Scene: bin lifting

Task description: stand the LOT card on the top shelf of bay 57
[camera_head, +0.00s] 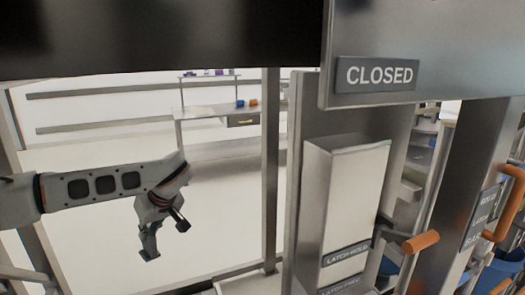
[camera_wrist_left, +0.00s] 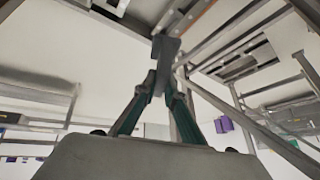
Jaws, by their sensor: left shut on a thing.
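My left gripper (camera_head: 166,240) hangs below its wrist at the left of the head view, in front of a pale floor and wall. In the left wrist view its two fingers (camera_wrist_left: 162,82) converge on a narrow grey piece (camera_wrist_left: 167,46), seen nearly edge-on. No lettering shows on that piece, so I cannot tell whether it is the LOT card. No label reading bay 57 is legible, and I cannot pick out its top shelf. My right gripper is not in view.
A CLOSED sign (camera_head: 375,74) is on a grey panel at upper right. Below stands a pale box (camera_head: 355,200) with a LATCH HOLD label. Orange handles (camera_head: 421,241) stick out at right. A far bench (camera_head: 205,111) carries small coloured items. A metal post (camera_head: 270,170) stands right of my gripper.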

